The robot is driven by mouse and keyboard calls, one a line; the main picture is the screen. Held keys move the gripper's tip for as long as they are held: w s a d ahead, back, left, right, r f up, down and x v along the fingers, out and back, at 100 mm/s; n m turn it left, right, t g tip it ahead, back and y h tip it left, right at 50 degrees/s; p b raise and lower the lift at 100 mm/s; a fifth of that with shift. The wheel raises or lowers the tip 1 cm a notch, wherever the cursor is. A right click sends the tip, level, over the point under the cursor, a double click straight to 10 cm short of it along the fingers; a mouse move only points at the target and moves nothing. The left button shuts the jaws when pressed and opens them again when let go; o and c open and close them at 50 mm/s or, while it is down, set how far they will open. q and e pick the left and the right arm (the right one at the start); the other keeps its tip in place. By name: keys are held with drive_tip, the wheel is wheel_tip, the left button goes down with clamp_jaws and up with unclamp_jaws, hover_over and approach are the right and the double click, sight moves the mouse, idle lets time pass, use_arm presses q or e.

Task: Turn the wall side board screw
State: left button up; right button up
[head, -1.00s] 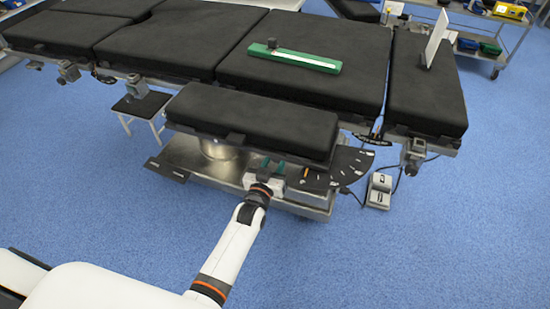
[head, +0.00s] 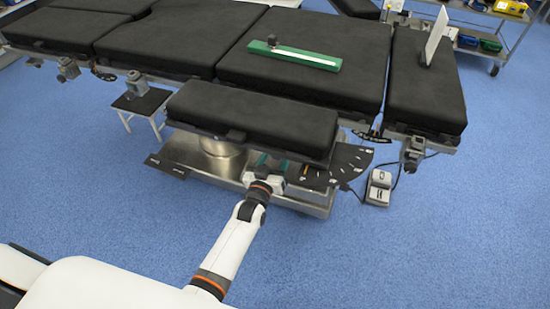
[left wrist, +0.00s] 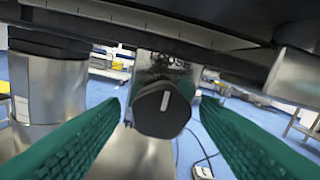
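The side board (head: 252,120) is a black padded board along the near side of the operating table. In the left wrist view a dark faceted screw knob (left wrist: 161,108) with a pale mark hangs under the board's underside (left wrist: 190,38). My left gripper (head: 272,163) reaches under the board's near edge. Its green fingers (left wrist: 160,115) are open, one on each side of the knob, with a gap on both sides. The knob is hidden by the board in the head view. My right gripper is not in view.
The table's metal base and column (head: 215,146) stand behind my left gripper. A black fan-shaped plate (head: 350,162) lies to the right, with a foot pedal (head: 379,187) on the floor beyond it. A green bar (head: 293,55) lies on the table top.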

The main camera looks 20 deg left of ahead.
use_arm(q)
drive_tip(key=shift+r, duration=0.1)
drive_tip(key=s+p, duration=0.1)
drive_tip(key=s, duration=1.1)
drive_tip(key=shift+a+p, duration=0.2)
drive_tip(key=shift+p, duration=0.2)
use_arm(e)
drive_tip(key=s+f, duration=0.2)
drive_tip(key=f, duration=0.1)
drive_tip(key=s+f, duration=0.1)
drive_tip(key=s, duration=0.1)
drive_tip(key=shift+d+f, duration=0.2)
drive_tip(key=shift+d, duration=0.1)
